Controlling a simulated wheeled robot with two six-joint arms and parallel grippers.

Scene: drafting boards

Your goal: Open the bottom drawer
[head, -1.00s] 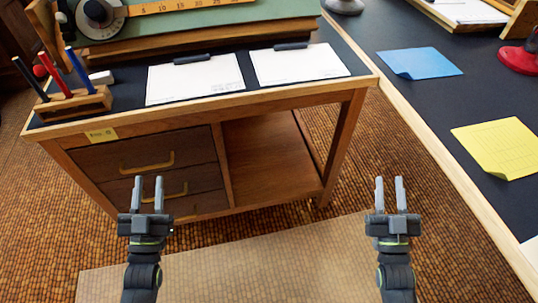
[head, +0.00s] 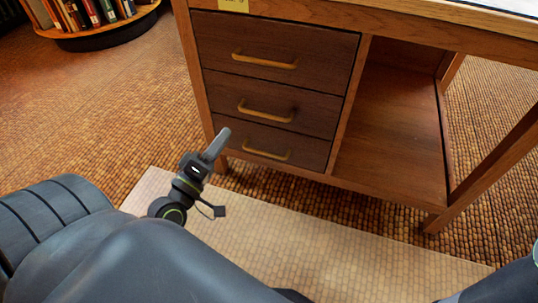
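The desk's drawer stack has three dark wood drawers, all shut flush. The bottom drawer (head: 304,148) has a brass-coloured bar handle (head: 266,153). My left gripper (head: 220,138) is in front of the desk's left leg, to the left of that handle and apart from it in the picture. Its fingers point up and right and overlap from this side, so I cannot tell whether they are open. Nothing shows in them. My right gripper is out of view.
The middle drawer (head: 315,112) and top drawer (head: 330,50) have similar handles. An open shelf bay (head: 395,125) is to their right. A pale mat (head: 320,255) lies before the desk. A round bookshelf (head: 110,35) stands at the upper left.

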